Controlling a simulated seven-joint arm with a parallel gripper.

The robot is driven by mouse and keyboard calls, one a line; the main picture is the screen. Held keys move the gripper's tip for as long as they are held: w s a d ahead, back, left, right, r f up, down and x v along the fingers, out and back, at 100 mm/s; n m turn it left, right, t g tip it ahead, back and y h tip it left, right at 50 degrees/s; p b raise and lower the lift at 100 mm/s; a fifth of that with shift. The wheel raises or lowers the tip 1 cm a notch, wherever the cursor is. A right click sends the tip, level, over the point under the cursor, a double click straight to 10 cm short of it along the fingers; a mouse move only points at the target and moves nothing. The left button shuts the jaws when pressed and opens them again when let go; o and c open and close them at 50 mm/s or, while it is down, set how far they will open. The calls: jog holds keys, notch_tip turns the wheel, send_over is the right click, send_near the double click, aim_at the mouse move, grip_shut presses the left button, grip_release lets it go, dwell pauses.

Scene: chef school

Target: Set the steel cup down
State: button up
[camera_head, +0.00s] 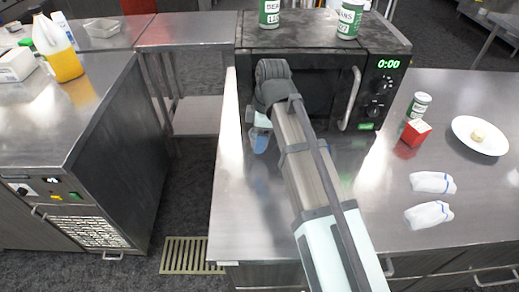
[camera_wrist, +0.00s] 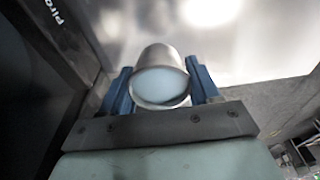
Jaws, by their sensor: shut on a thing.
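The steel cup (camera_wrist: 161,72) shows in the wrist view between the two blue fingers of my gripper (camera_wrist: 160,88). The fingers touch it on both sides, and my gripper is shut on it. The cup's round end faces the camera and looks pale blue inside. In the head view my gripper (camera_head: 259,138) is at the left front of the black microwave, over the left part of the steel counter (camera_head: 240,225). The cup is hidden by my arm in that view. I cannot tell whether the cup touches the counter.
The microwave (camera_head: 318,85) has two green cans on top. Right of it are a green can (camera_head: 418,105), a red box (camera_head: 415,132), a white plate (camera_head: 480,134) and two white cloths (camera_head: 430,200). The counter's left edge is close to my gripper, with a floor gap beyond.

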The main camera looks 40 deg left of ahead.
aim_at(260, 158)
jog(key=shift+f, duration=2.7)
jog(key=o, duration=1.1)
jog(key=shift+f, duration=0.1)
jog(key=r, duration=0.4)
jog(key=w+d+r, duration=0.1)
jog(key=r, duration=0.7)
jog(key=shift+w+d+r, duration=0.1)
jog(key=shift+w+d, duration=0.05)
